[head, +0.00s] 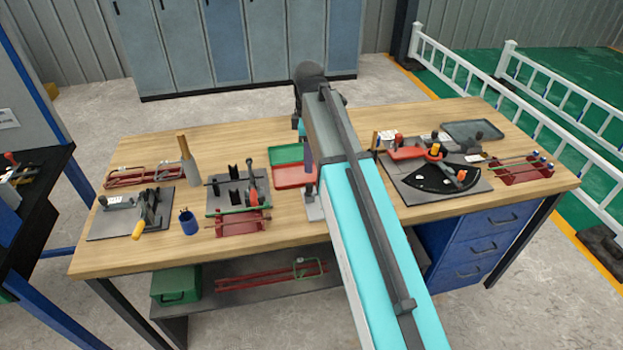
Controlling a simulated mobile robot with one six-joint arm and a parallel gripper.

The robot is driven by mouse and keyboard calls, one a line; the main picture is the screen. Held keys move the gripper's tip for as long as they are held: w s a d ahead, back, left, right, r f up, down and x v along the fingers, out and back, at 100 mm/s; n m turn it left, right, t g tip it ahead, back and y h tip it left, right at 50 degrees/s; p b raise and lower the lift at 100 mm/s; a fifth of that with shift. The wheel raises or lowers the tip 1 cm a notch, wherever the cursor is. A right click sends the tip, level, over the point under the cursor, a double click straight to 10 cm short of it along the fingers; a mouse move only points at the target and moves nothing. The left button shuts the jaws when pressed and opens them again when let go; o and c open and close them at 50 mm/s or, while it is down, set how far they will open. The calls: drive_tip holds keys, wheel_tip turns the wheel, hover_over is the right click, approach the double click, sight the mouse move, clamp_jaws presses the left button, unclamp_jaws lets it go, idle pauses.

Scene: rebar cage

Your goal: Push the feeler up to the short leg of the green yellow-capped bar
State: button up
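I cannot make out a green bar with a yellow cap for certain. A thin green bar (240,211) lies across a red rack (240,227) at the front of the middle fixture (222,195); no cap colour is clear. On the right, a grey plate (408,193) carries a black fan-shaped plate (435,180), a red block and a small orange-yellow knob (435,150). I cannot tell which part is the feeler. My arm reaches over the bench's middle. My gripper does not show; the arm's far end hides that area.
The wooden bench (130,262) also bears a left fixture with a yellow handle (138,230), a blue cup (188,222), green and red trays (290,155), a grey tray (472,131) and a red rack with capped bars (520,168). Lockers stand behind; a white fence is at right.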

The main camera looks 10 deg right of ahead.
sight(309, 185)
drive_tip(key=shift+f+p, duration=1.2)
drive_tip(key=shift+f, duration=3.45)
clamp_jaws()
